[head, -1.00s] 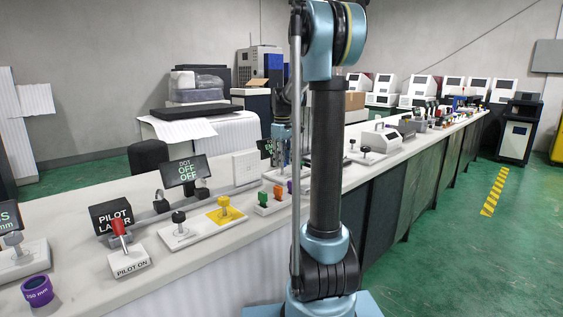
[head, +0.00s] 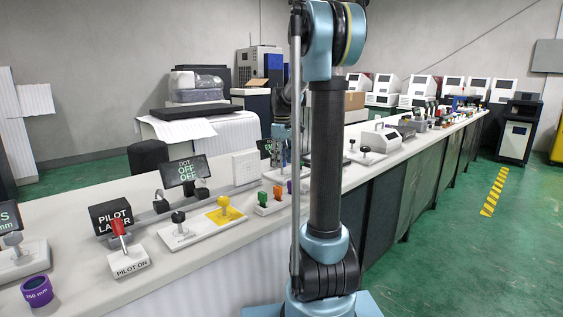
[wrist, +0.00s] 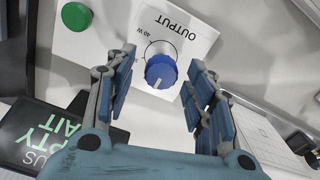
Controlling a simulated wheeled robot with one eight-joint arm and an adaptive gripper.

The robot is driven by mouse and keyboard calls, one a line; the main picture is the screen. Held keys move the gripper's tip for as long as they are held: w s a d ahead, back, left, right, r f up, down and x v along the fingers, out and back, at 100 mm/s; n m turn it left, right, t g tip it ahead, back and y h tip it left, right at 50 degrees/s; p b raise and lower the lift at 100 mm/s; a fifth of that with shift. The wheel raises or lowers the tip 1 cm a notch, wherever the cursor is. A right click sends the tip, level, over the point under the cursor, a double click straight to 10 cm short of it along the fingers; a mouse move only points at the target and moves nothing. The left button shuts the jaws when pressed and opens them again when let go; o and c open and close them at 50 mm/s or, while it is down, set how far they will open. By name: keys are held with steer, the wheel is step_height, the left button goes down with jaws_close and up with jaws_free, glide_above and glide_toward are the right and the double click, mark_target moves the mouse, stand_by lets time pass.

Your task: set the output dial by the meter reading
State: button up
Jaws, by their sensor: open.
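The output dial (wrist: 161,72) is a blue knob with a white pointer line, on a white plate (wrist: 185,22) marked OUTPUT, with a "40 W" scale mark, in the wrist view. My gripper (wrist: 160,75) is open, with its blue-grey fingers to the left and right of the dial; I cannot tell whether either finger touches it. A dark display (wrist: 50,135) at lower left in the wrist view shows partly cut-off, upside-down green text. I cannot make out a meter reading. In the head view my arm hides the dial area.
A green button (wrist: 76,17) is left of the dial plate in the wrist view. Green floor (head: 450,260) is clear at right.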

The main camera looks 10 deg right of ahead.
step_height(320, 180, up, 12)
stand_by(0.6)
